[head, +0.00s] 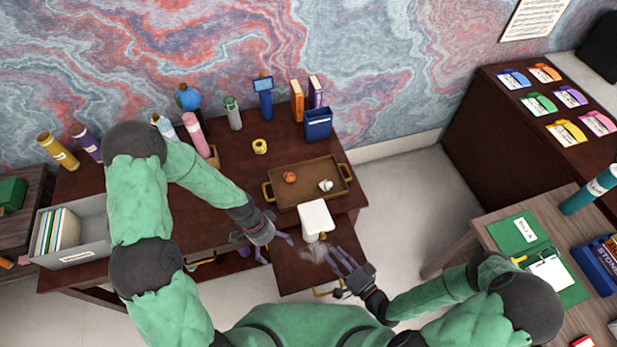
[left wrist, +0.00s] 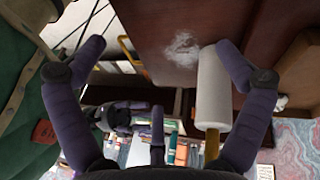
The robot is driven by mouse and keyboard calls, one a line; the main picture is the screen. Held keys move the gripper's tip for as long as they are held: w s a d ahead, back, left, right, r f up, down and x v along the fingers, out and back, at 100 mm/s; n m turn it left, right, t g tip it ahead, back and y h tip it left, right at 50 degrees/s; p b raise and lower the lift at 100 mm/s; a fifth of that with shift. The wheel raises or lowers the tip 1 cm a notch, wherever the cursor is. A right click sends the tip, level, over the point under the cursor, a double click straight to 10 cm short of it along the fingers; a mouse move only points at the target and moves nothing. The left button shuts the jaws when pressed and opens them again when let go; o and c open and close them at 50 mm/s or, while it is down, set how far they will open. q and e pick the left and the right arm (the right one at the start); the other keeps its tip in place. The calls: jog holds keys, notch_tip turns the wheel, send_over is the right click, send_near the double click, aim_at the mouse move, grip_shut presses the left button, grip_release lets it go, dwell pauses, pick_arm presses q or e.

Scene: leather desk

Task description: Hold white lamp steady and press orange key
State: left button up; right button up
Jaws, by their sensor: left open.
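The white lamp (head: 315,218) is a pale block-like body standing at the desk's front edge, just below the brown tray. A small orange-gold key (head: 323,237) sticks out at its lower side. In the left wrist view the lamp (left wrist: 212,88) is a white cylinder beside the right-hand finger, with the gold key (left wrist: 212,144) at its end. My left gripper (head: 276,247) is open and empty, left of the lamp; its spread fingers also show in the left wrist view (left wrist: 160,52). My right gripper (head: 336,262) has parted fingers below the lamp, apart from the key, and looks empty.
A brown tray (head: 283,197) with an orange item and a small silvery item lies behind the lamp. Bottles and a blue bin (head: 318,124) stand at the back. The desk's middle left is partly clear.

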pick_arm(q)
jog(key=w+r+m+g, duration=0.1)
jog(key=w+r+m, duration=0.2)
jog(key=w+m, duration=0.25)
jog(key=m+g+y, duration=0.2)
jog(key=m, duration=1.4)
send_near(312, 209)
jog(key=shift+n, duration=0.25)
jog(key=x, duration=0.9)
jog(key=shift+w+d+f, duration=0.1)
jog(key=c, duration=1.9)
jog(key=shift+f, duration=0.1)
pick_arm(e)
grip_shut()
